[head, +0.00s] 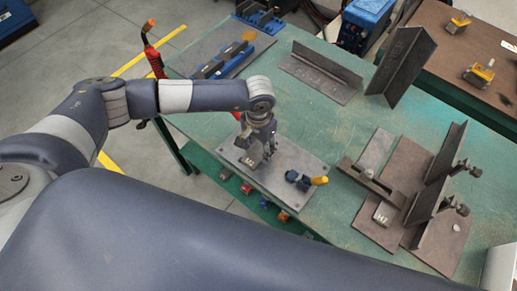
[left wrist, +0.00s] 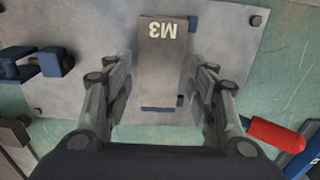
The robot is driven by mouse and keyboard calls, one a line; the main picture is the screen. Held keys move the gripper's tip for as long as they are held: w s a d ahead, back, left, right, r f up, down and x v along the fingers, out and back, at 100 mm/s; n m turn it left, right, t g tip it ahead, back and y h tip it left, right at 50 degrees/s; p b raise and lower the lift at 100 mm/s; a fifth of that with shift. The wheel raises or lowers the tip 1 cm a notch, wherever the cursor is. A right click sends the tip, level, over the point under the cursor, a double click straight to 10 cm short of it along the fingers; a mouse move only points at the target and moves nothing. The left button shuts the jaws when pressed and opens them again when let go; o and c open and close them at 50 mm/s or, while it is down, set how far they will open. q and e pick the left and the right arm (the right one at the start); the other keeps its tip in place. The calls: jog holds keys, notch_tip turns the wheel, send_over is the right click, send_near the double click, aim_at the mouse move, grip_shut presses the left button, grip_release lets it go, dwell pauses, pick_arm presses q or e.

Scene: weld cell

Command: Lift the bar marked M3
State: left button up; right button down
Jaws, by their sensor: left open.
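The bar marked M3 (left wrist: 163,62) is a short grey block between my left fingers in the left wrist view, its white marking at the far end. It is over a grey plate (left wrist: 80,90), with small dark blue pieces at its edges. My left gripper (left wrist: 163,85) is open, one finger on each side of the bar, with gaps visible. In the head view, my left gripper (head: 259,145) points down over the plate (head: 290,190) and partly hides the bar (head: 251,161). My right gripper is not in view.
A dark blue clamp with a yellow handle (head: 319,181) sits right of the gripper. Another marked block (head: 383,214) lies among steel plates and clamps on the right of the green table (head: 330,125). Angle pieces (head: 403,62) stand at the back. A red-handled torch (head: 154,60) is left.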

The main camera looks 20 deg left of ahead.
pick_arm(q)
jog(key=shift+f, duration=0.85)
jog(key=c, duration=0.8)
jog(key=shift+r, duration=0.1)
jog(key=shift+w, duration=0.1)
